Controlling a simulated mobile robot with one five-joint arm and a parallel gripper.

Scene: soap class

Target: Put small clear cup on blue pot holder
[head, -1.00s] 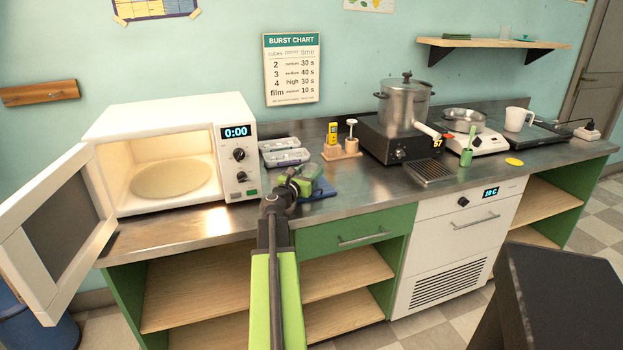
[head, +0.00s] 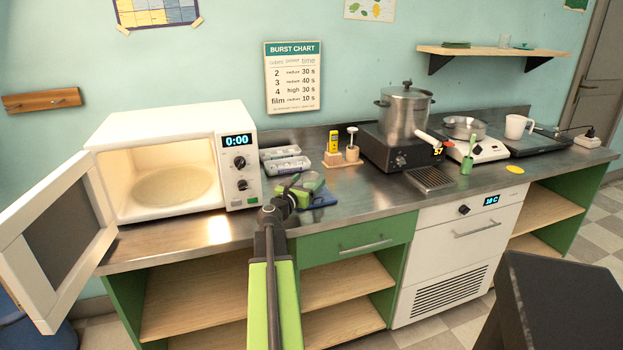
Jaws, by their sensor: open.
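The blue pot holder (head: 324,200) lies on the steel counter right of the microwave, partly hidden by my gripper and a small clear, greenish-looking cup. The small clear cup (head: 312,182) shows just beyond and right of my gripper, over the pot holder. It appears to rest on it, but its base is partly hidden. My gripper (head: 294,190) is open, low over the counter, at the cup's near left side. I cannot tell whether the fingers touch the cup.
The open microwave (head: 175,110) stands at left, its door swung out. Ice trays (head: 287,164) and a wooden stand (head: 342,160) are behind my gripper. A large pot (head: 405,112) on a hotplate stands further right. Bare counter lies right of the pot holder.

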